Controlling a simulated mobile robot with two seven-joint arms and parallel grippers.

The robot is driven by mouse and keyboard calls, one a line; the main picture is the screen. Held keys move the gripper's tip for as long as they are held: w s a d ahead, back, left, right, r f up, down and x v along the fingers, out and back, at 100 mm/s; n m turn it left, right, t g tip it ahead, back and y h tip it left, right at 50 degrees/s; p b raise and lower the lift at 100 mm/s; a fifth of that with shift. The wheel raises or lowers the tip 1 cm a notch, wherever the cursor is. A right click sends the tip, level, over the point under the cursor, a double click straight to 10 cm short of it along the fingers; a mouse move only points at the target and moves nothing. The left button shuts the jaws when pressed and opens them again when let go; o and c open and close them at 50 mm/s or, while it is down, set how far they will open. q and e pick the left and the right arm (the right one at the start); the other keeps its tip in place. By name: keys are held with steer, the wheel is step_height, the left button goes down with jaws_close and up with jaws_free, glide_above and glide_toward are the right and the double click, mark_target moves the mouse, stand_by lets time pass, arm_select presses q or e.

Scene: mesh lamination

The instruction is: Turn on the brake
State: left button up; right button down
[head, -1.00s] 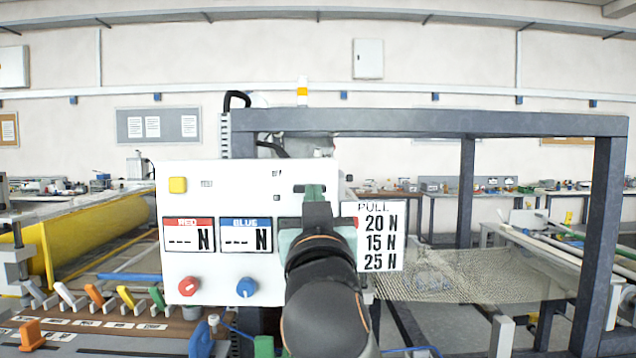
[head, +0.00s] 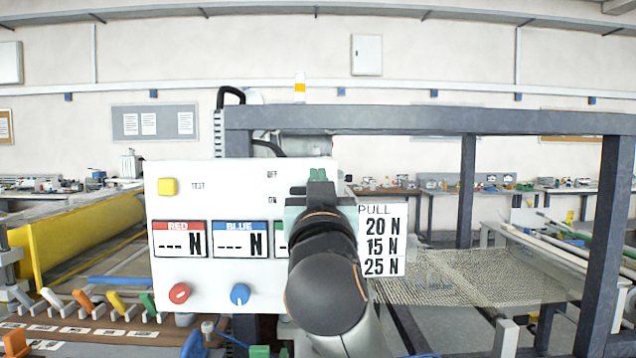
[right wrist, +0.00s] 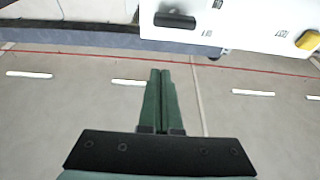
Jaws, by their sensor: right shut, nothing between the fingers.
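The white control panel (head: 210,290) faces me in the head view, with small OFF and ON labels near its upper right. My right gripper (head: 318,174) is in front of the panel's upper right, just right of these labels, and hides that part. In the right wrist view a black lever or handle (right wrist: 175,20) lies on the white panel. The right gripper's green fingers (right wrist: 160,73) are together and empty, pointing toward the panel but apart from the lever in that picture. My left gripper is not in view.
The panel also carries a yellow button (head: 167,186), a red knob (head: 179,293) and a blue knob (head: 240,293). A PULL sign (head: 381,240) is right of my arm. A grey metal frame (head: 430,118) stands around the mesh (head: 470,275). Coloured levers line the lower left.

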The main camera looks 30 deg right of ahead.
steer(key=w+d, duration=0.1)
steer(key=w, duration=0.1)
steer(key=w+d+p, duration=0.1)
steer(key=w, duration=0.1)
steer(key=w+d+p, duration=0.1)
steer(key=w, duration=0.1)
steer(key=shift+d+f, duration=0.1)
steer(key=shift+d, duration=0.3)
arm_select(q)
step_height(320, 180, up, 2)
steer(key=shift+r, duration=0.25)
arm_select(e)
steer(key=shift+f, duration=0.7)
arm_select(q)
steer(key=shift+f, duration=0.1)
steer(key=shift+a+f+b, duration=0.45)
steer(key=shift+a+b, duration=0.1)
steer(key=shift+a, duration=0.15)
arm_select(e)
steer(key=shift+f+m+h, duration=0.1)
steer(key=shift+m+h, duration=0.2)
steer(key=shift+m, duration=0.4)
